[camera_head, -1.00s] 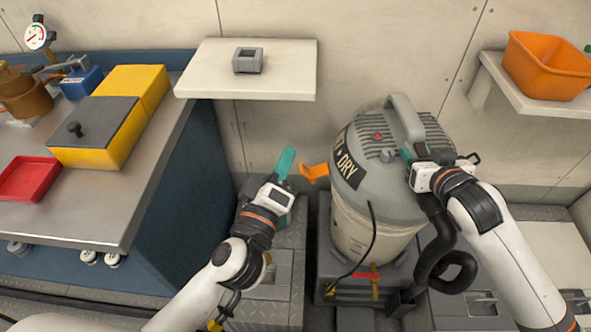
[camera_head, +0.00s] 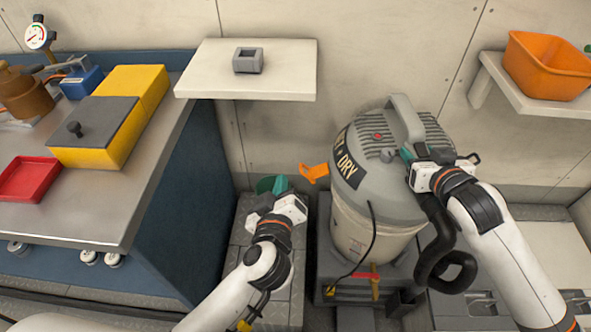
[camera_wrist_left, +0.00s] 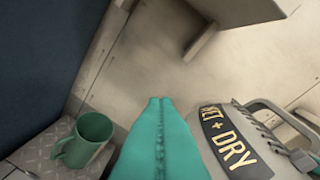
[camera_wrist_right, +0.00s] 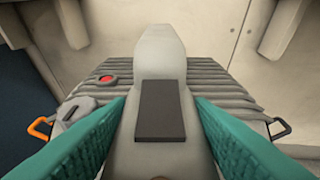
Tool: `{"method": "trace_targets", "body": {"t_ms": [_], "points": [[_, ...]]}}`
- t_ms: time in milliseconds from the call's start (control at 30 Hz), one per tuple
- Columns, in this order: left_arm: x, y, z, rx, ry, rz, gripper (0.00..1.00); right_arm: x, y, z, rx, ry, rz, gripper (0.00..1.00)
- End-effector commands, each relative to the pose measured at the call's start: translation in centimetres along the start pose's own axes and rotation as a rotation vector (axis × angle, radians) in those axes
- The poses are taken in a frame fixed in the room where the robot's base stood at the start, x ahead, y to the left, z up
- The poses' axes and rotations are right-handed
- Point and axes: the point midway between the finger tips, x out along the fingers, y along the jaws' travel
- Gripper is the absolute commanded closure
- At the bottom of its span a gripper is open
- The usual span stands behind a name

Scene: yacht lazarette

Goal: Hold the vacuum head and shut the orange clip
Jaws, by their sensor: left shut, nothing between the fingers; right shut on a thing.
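The vacuum head (camera_head: 385,150) is a grey ribbed lid on a pale drum (camera_head: 365,235). The orange clip (camera_head: 314,173) sticks out from its left side, swung away from the drum; it also shows at the left in the right wrist view (camera_wrist_right: 39,127). My right gripper (camera_head: 407,153) is shut on the head's grey handle (camera_wrist_right: 160,75), with teal fingers on both sides. My left gripper (camera_head: 281,184) is shut and empty, left of the clip and slightly lower, apart from it. In the left wrist view its fingers (camera_wrist_left: 160,115) meet; the clip is not visible there.
A green mug (camera_wrist_left: 85,140) stands on the metal step close by my left gripper. A white shelf (camera_head: 245,85) juts out above it. The workbench (camera_head: 105,215) is at the left. A black hose (camera_head: 440,245) hangs right of the drum.

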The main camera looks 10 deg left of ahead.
Motion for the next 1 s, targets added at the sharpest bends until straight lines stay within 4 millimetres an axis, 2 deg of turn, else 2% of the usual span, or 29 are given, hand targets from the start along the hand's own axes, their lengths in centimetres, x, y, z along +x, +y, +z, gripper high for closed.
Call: {"method": "trace_targets", "body": {"t_ms": [300, 367, 400, 500, 633, 1000], "points": [[6.9, -0.1, 0.1, -0.001, -0.003, 0.000, 1.00, 0.0, 0.0, 0.1, 0.000, -0.002, -0.001, 0.85], [8.0, -0.1, 0.1, -0.002, -0.001, 0.000, 1.00, 0.0, 0.0, 0.1, 0.000, -0.002, -0.001, 0.85], [8.3, -0.1, -0.6, -0.003, 0.003, 0.001, 1.00, 0.0, 0.0, 0.1, 0.000, -0.002, -0.001, 0.85], [8.5, -0.1, -2.2, -0.002, 0.004, 0.001, 1.00, 0.0, 0.0, 0.1, 0.000, -0.003, -0.001, 0.85], [8.8, 0.0, -3.3, -0.001, 0.001, 0.001, 1.00, 0.0, 0.0, 0.1, 0.000, -0.002, -0.001, 0.85], [8.9, 0.0, -3.9, -0.001, 0.000, -0.001, 1.00, 0.0, 0.0, 0.1, 0.000, -0.002, 0.000, 0.85]]}}
